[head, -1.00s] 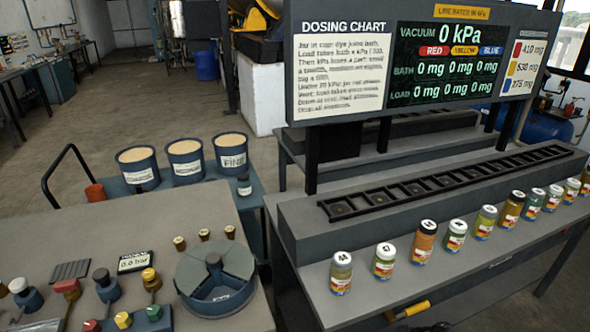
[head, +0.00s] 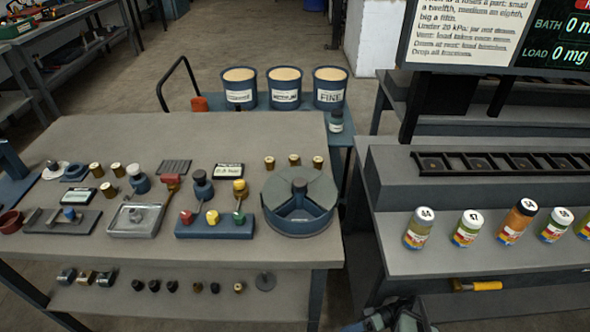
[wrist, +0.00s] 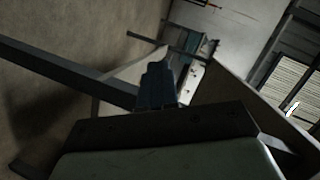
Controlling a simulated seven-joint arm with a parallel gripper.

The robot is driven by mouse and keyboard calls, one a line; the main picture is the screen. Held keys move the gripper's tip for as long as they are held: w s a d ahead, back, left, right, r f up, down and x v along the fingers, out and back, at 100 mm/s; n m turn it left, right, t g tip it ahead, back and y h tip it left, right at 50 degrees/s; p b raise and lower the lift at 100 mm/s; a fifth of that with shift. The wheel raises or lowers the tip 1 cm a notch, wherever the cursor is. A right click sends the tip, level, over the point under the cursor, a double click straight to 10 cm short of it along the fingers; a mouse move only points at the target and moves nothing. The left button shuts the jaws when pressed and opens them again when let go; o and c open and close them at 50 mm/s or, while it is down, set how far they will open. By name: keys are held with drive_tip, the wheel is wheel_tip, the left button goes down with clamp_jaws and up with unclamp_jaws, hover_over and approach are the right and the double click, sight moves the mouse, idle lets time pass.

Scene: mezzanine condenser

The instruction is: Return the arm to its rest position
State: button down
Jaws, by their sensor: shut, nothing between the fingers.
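My gripper (wrist: 156,72) shows in the wrist view as a dark, narrow pair of fingers, closed together with nothing between them. It is in dim light, away from any jar or tabletop object. In the head view only a small dark part of my arm shows at the bottom edge, right of centre, in front of the right bench; the fingers cannot be made out there.
The left table (head: 130,135) holds a round divided tray (head: 299,207), coloured valves and small brass pieces. The right bench (head: 480,258) carries a row of labelled jars (head: 467,228) and a black rack (head: 500,162). Three buckets (head: 284,95) stand behind. A gap separates table and bench.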

drive_tip(key=s+a+f+m+g+h, duration=0.2)
drive_tip(key=s+a+f+g+h, duration=0.25)
drive_tip(key=s+a, duration=0.35)
drive_tip(key=s+d+f+m+t+h, duration=0.1)
drive_tip(key=d+f+m+h, duration=0.4)
drive_tip(key=h, duration=0.5)
drive_tip(key=s+d, duration=0.1)
drive_tip(key=d, duration=0.1)
drive_tip(key=shift+s+d+m, duration=0.35)
drive_tip(key=shift+d+m, duration=0.05)
drive_tip(key=c, duration=1.8)
unclamp_jaws()
